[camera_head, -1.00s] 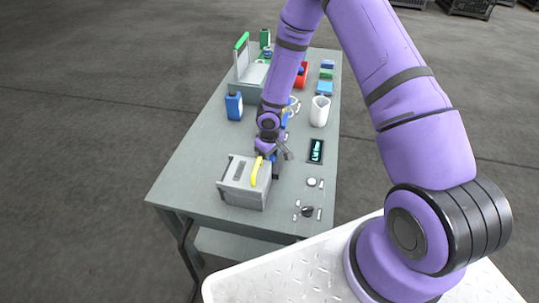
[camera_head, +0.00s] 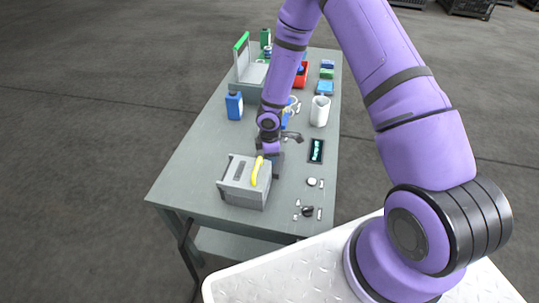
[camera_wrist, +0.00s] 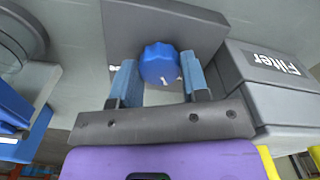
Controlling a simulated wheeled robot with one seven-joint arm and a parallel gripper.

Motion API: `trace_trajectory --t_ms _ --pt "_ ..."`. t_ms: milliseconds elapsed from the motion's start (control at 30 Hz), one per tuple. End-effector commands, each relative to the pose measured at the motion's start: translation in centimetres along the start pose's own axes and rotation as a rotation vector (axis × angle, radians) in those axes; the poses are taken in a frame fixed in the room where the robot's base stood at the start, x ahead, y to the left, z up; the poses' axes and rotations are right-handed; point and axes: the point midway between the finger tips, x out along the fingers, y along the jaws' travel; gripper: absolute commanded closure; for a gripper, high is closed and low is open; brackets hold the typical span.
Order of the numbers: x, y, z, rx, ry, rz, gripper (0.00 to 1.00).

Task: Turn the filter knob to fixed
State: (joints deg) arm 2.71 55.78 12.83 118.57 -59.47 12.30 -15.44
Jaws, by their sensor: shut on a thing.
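The filter knob (camera_wrist: 160,64) is blue and round with a ridged edge and a white mark on its lower right face, in the wrist view. It sits in front of a dark grey plate (camera_wrist: 205,28). A grey block (camera_wrist: 262,82) with a white "Filter" label stands to the right. My gripper (camera_wrist: 158,82) has its blue fingers on either side of the knob, shut on it. In the head view my gripper (camera_head: 272,163) is beside the right side of a grey box (camera_head: 243,190) with a yellow handle, and the knob is hidden there.
A display panel (camera_head: 316,150) and a small dark knob (camera_head: 307,212) lie on the table (camera_head: 190,165) to the right. A white pitcher (camera_head: 320,111), a blue bottle (camera_head: 234,106) and a green-handled machine (camera_head: 242,60) stand farther back. The table's left side is clear.

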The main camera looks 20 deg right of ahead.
Motion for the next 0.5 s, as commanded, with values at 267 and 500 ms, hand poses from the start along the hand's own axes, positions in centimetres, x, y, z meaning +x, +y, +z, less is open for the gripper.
trace_trajectory --t_ms 267,500 --pt "-0.02 0.04 0.05 -0.144 -0.001 0.001 0.82" --pt "-0.02 0.03 0.06 -0.200 -0.001 0.001 0.82"
